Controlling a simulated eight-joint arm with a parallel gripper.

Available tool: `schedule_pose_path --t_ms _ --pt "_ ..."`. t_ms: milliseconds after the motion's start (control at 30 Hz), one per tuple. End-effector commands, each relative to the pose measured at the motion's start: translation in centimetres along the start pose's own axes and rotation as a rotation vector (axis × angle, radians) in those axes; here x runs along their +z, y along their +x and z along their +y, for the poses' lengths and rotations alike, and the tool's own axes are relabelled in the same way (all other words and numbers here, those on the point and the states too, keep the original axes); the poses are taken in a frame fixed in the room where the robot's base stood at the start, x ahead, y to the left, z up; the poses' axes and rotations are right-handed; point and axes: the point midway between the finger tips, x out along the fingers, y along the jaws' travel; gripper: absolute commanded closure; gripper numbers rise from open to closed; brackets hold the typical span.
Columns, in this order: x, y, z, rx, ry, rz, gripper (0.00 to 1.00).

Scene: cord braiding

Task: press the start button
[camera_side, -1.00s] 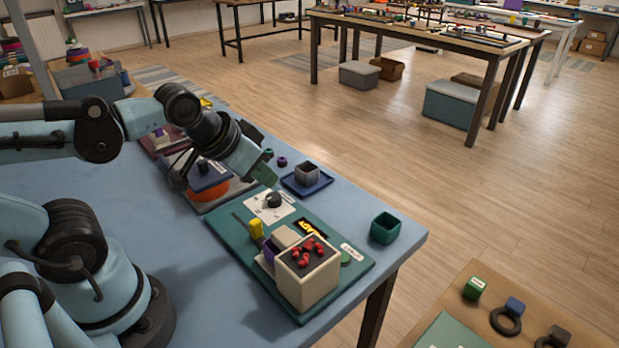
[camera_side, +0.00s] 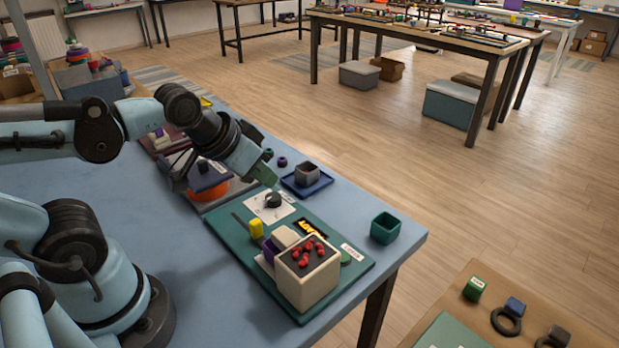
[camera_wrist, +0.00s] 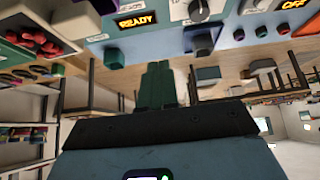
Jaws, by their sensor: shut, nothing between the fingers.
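A teal panel (camera_side: 222,232) lies on the blue table. A small green round button (camera_side: 346,258) sits at its right part, beside a white label and partly hidden by a cream box. A black dial (camera_side: 272,200) on a white plate is at the panel's far end. My gripper (camera_side: 266,176) is shut and empty, its green fingertips above the far end near the dial, apart from the button. The fingers also show in the wrist view (camera_wrist: 160,82).
The cream box (camera_side: 307,281) with red pieces on top stands tall on the panel's near part. A yellow block (camera_side: 256,229) is left of the display. A grey cup (camera_side: 307,173) stands on a blue tray, and a green bin (camera_side: 385,229) is near the table's right edge.

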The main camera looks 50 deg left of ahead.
Motion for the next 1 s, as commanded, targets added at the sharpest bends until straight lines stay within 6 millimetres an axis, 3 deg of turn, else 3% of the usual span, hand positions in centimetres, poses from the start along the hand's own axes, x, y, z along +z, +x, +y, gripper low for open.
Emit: schedule_pose_path --t_ms 367,800,1000 --pt "-0.6 0.4 1.1 0.041 -0.007 -0.013 1.0" --pt "-3.7 3.2 9.1 0.337 -0.052 -0.117 1.0" --pt "-4.3 4.3 11.9 0.436 -0.064 -0.154 1.0"
